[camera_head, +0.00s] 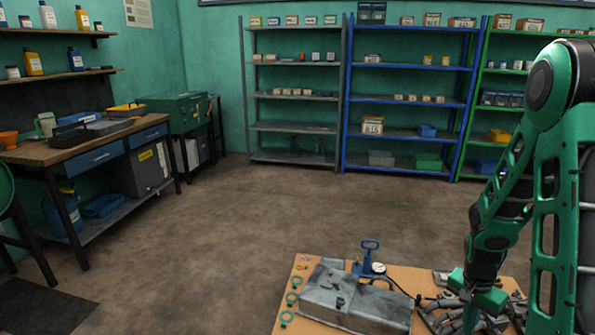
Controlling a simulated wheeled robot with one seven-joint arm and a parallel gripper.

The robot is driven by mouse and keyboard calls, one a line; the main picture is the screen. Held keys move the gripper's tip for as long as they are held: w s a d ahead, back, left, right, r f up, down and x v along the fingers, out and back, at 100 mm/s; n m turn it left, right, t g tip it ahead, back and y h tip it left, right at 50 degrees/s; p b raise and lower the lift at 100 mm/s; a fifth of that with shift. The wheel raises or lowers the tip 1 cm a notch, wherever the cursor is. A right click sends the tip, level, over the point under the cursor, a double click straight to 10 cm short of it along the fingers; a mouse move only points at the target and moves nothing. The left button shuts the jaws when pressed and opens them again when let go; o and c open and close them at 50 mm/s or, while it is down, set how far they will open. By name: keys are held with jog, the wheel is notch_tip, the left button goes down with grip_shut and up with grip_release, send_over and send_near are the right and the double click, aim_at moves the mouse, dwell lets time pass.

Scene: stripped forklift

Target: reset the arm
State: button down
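My green arm comes in from the right side of the head view and bends down to the table at the bottom. My gripper (472,318) points down over the right part of the wooden table (296,271), among grey metal parts (437,320). Its fingertips are small and partly cut off by the lower frame edge, so I cannot tell whether it is open or shut, or whether it touches the parts.
On the table are a grey metal box (358,302), a blue hand pump with a gauge (369,260) and green rings (291,299). A workbench (85,147) stands at the left. Shelves (408,105) line the back wall. The floor (220,225) between is clear.

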jog(key=s+a+r+n, duration=0.3)
jog(key=s+a+r, duration=0.1)
jog(key=s+r, duration=0.5)
jog(key=s+a+r+n+y, duration=0.1)
jog(key=s+a+r+n, duration=0.2)
jog(key=s+r, duration=0.7)
notch_tip(320, 180, up, 4)
jog(key=shift+s+a+f+t+y, duration=0.2)
jog(key=shift+s+a+t+y, duration=0.1)
jog(key=shift+a, duration=0.45)
jog(key=shift+w, duration=0.1)
jog(key=shift+w+f, duration=0.25)
jog(key=shift+w, duration=0.25)
